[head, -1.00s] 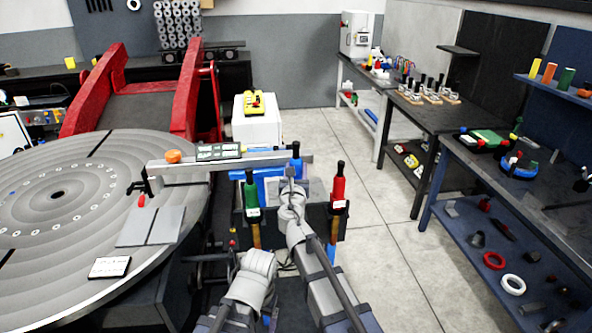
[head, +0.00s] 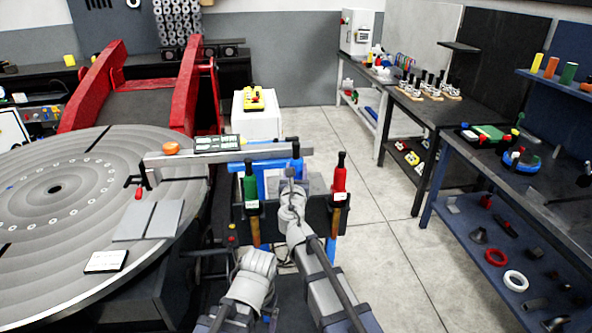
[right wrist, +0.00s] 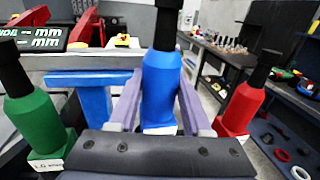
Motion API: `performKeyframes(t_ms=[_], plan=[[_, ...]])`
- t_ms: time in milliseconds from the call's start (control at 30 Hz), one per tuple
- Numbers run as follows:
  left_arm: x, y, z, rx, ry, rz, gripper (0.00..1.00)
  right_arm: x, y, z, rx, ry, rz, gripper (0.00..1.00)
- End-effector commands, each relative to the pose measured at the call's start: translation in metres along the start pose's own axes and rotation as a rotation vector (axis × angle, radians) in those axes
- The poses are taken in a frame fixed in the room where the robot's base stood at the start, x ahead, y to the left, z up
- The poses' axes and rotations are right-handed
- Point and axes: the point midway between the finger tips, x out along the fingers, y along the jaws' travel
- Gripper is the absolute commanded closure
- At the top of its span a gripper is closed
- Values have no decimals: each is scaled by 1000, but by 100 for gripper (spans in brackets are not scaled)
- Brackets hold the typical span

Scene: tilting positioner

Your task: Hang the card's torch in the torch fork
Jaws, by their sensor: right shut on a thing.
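My right gripper (head: 293,172) is shut on the blue torch (head: 296,164). In the right wrist view its fingers lie on both sides of the blue torch's body (right wrist: 160,88), which stands upright with a black neck. Its lower end is hidden, so I cannot tell whether it still touches the rack. A green torch (head: 250,187) stands left of it and a red torch (head: 339,181) right of it, upright in the dark rack (head: 320,219). A white card (head: 105,262) lies on the round table, its writing unreadable. I cannot pick out the torch fork with certainty. My left gripper is not in view.
A long grey bar with a display (head: 217,143) and an orange knob (head: 171,148) crosses behind the torches. The large round table (head: 60,235) fills the left, with a red-handled clamp (head: 138,192) by the bar. Benches stand right; the floor between is clear.

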Motion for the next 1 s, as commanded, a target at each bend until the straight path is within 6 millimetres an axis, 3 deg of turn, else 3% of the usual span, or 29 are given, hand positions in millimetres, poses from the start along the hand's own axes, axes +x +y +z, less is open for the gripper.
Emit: performKeyframes(t_ms=[1000], plan=[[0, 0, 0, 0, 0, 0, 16, -63, -13, 0, -2, -1, 0, 100]])
